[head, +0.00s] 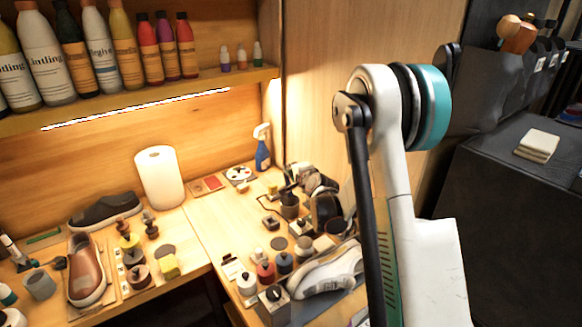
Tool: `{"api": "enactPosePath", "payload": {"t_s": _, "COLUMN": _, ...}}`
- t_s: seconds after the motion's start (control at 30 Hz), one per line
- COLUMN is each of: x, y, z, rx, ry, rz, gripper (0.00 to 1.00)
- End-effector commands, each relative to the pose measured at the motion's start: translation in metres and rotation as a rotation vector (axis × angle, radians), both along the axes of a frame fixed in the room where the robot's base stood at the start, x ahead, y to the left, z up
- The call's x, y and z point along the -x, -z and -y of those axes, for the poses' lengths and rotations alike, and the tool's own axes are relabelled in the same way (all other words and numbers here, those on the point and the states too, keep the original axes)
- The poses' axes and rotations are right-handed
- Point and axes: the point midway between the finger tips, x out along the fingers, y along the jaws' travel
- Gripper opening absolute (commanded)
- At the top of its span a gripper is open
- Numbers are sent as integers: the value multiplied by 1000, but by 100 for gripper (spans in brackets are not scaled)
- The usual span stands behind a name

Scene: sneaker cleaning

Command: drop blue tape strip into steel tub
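I cannot make out a blue tape strip in the head view. No steel tub can be told for sure; a small grey cup (304,246) stands among the items on the right part of the bench, and a grey tumbler (39,284) stands at the far left. My arm, white with a teal joint, rises at the right of centre and hides part of the bench's right end. My gripper does not show clearly in this view, so what it holds cannot be seen.
The wooden bench (205,225) carries a paper roll (160,177), a blue spray bottle (262,148), a brown shoe (86,270), a white sneaker (328,271) and several small jars. A bottle shelf (130,107) hangs above. A dark cabinet (505,190) with folded cloths (538,145) stands right.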

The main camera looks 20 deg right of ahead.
Motion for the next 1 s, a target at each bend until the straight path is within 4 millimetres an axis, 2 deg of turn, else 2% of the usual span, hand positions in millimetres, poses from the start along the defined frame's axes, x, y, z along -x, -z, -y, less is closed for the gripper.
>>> {"api": "enactPosePath", "payload": {"t_s": 0.1, "x": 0, "y": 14, "z": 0, "rx": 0, "ry": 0, "rz": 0, "gripper": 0}}
{"api": "enactPosePath", "payload": {"t_s": 0.5, "x": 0, "y": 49, "z": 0, "rx": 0, "ry": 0, "rz": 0, "gripper": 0}}
{"api": "enactPosePath", "payload": {"t_s": 0.7, "x": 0, "y": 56, "z": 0, "rx": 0, "ry": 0, "rz": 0, "gripper": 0}}
{"api": "enactPosePath", "payload": {"t_s": 0.97, "x": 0, "y": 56, "z": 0, "rx": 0, "ry": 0, "rz": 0, "gripper": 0}}
{"api": "enactPosePath", "payload": {"t_s": 1.0, "x": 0, "y": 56, "z": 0, "rx": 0, "ry": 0, "rz": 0, "gripper": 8}}
